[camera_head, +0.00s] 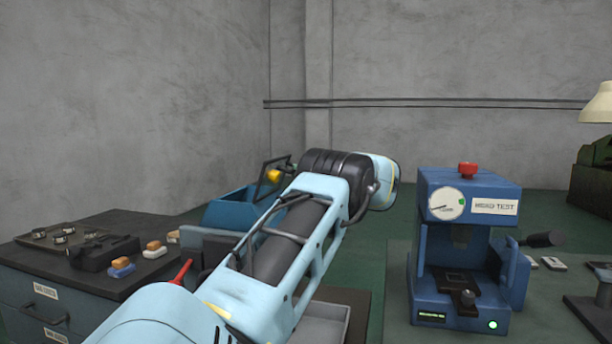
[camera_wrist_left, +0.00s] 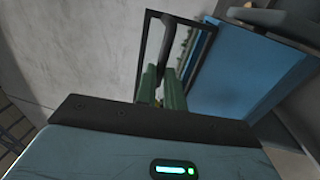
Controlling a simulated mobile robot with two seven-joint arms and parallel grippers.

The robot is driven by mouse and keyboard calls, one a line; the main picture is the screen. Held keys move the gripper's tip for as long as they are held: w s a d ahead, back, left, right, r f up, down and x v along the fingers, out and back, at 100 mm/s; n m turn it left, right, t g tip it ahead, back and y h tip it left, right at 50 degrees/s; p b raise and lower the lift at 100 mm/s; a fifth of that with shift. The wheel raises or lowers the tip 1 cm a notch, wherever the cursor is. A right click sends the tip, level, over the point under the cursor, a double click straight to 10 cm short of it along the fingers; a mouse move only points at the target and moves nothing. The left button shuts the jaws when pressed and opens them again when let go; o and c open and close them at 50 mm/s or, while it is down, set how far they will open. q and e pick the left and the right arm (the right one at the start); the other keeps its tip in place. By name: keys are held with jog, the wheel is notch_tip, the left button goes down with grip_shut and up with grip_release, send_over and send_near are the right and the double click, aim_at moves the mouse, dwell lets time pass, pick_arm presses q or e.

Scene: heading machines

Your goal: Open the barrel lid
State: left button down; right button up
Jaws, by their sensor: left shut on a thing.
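The blue barrel (camera_head: 240,207) stands left of centre in the head view, partly hidden behind my left arm. A black handle frame (camera_head: 263,184) rises at its side, with a yellow piece (camera_head: 273,175) at it. In the left wrist view the blue panel that looks like the lid (camera_wrist_left: 245,80) is steeply tilted, with the black handle frame (camera_wrist_left: 143,58) beside it. My left gripper (camera_wrist_left: 162,90) has its green fingers close together at this frame, shut on the handle. The exact contact is hard to see. My right gripper is not in view.
A dark cabinet (camera_head: 60,280) with small parts on top stands at the left. A blue hardness tester (camera_head: 450,240) stands on a bench at the right. A grey tray (camera_head: 325,325) lies below my arm. A grey wall is behind.

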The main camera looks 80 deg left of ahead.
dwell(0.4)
pick_arm(q)
jog(key=c, duration=1.5)
grip_release()
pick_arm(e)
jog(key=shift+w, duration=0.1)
pick_arm(q)
jog(key=shift+r, duration=0.1)
